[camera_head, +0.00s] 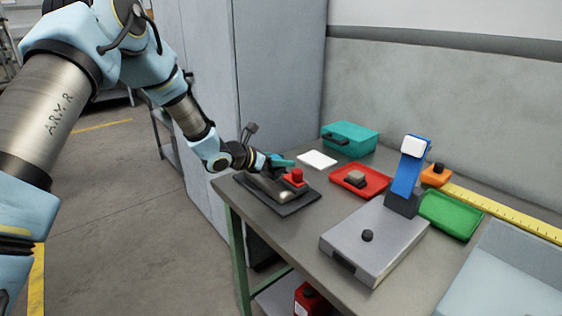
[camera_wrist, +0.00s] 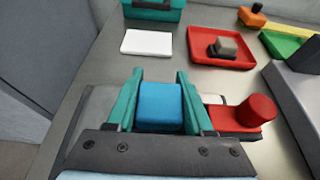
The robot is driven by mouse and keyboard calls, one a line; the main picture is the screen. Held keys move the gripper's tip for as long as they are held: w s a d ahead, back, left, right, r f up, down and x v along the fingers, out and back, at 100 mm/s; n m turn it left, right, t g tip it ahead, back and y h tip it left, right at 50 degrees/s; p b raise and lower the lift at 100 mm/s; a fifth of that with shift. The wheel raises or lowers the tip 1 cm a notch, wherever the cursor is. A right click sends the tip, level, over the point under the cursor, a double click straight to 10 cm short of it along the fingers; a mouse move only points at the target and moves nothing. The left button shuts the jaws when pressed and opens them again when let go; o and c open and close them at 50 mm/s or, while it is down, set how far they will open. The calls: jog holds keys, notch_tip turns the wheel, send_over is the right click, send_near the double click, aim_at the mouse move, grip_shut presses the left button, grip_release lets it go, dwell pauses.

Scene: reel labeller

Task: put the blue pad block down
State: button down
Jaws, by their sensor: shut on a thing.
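The blue pad block (camera_wrist: 160,108) sits between the two teal fingers of my gripper (camera_wrist: 160,76) in the wrist view. My gripper is shut on it. In the head view my gripper (camera_head: 280,160) is over the dark mat (camera_head: 300,207) at the table's near left corner; the blue block cannot be made out there. A metallic rounded body (camera_head: 268,188) and a red piece with a round knob (camera_head: 293,178) are on the mat beneath and beside my gripper. The red piece (camera_wrist: 240,115) is right of the fingers in the wrist view. The block's underside is hidden, so contact below cannot be told.
A white pad (camera_head: 317,159), a teal case (camera_head: 350,138) and a red tray (camera_head: 360,180) holding a grey-topped block lie beyond. A grey device with a blue arm (camera_head: 408,172), a green tray (camera_head: 450,215) and an orange block (camera_head: 435,176) stand right.

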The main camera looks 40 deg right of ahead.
jog(key=shift+f, duration=0.55)
jog(key=shift+f, duration=0.2)
jog(key=shift+c, duration=1.4)
grip_release()
jog(key=shift+r, duration=0.15)
jog(key=shift+r, duration=0.2)
jog(key=b+v, duration=0.3)
jog(key=v, duration=0.8)
jog(key=shift+a, duration=0.45)
